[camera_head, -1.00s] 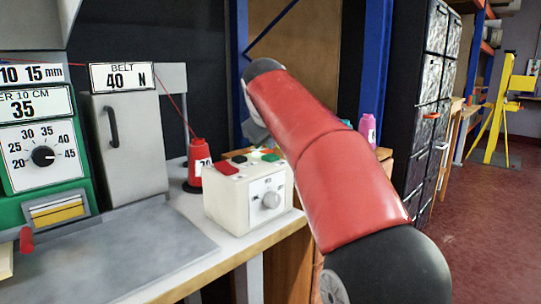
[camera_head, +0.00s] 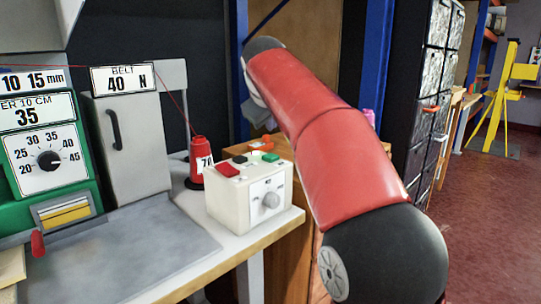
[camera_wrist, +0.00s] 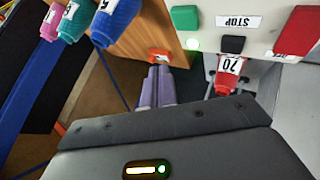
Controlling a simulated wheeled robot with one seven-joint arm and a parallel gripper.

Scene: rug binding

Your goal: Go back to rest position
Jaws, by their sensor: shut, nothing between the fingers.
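My gripper (camera_wrist: 156,88) shows in the wrist view as two pale purple-grey fingers, closed together and empty. In the head view, a grey part of it shows beside my red arm, above and behind the white control box (camera_head: 250,198); its fingertips are hidden there. The control box has a red, a black and a green button (camera_head: 270,157) on top and a knob on its front. In the wrist view the green button (camera_wrist: 184,18) and a STOP label lie to the upper right of the fingers, apart from them.
A red thread cone (camera_head: 197,165) labelled 70 stands behind the box. An orange item (camera_wrist: 160,56) lies on the wooden cabinet (camera_wrist: 158,20) beyond the fingertips. Coloured cones (camera_wrist: 118,18) stand at upper left. Open red floor (camera_head: 490,220) lies to the right.

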